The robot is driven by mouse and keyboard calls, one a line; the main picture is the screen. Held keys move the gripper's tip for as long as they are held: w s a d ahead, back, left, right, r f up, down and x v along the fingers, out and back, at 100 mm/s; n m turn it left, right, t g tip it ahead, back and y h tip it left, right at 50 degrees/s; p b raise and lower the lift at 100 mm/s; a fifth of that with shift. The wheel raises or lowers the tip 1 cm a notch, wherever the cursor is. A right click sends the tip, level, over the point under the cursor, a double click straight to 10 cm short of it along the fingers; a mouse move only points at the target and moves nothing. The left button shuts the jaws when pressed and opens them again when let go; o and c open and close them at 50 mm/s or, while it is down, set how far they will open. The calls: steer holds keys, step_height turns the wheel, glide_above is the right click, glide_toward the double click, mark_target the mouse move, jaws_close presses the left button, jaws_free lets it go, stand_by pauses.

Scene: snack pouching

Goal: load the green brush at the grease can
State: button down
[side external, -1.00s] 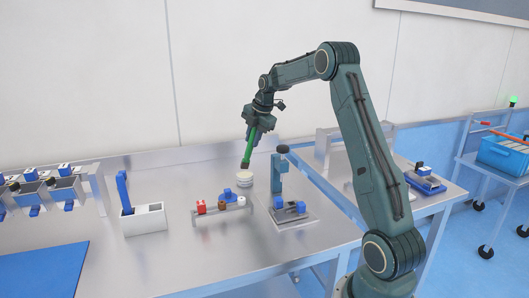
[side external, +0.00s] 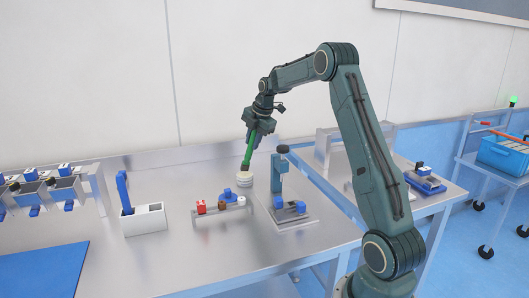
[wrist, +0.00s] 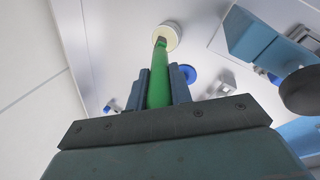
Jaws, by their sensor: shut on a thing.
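My gripper (side external: 255,134) is shut on the green brush (side external: 248,154), which points down with a slight tilt. In the wrist view the green brush (wrist: 159,80) lies between the two fingers (wrist: 161,78). The grease can (side external: 245,180) is a small, round, cream-coloured can standing on the steel table. The dark brush tip is at the top of the can. I cannot tell how deep the tip sits.
A grey holder (side external: 145,220) with a blue-handled tool (side external: 123,190) stands to the left. A stand with a teal post (side external: 278,178) is close on the can's right.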

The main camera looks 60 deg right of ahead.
steer(key=shift+f, duration=0.6)
stand_by(1.1)
steer(key=shift+r, duration=0.1)
steer(key=shift+r, duration=3.5)
steer(key=shift+a, duration=0.15)
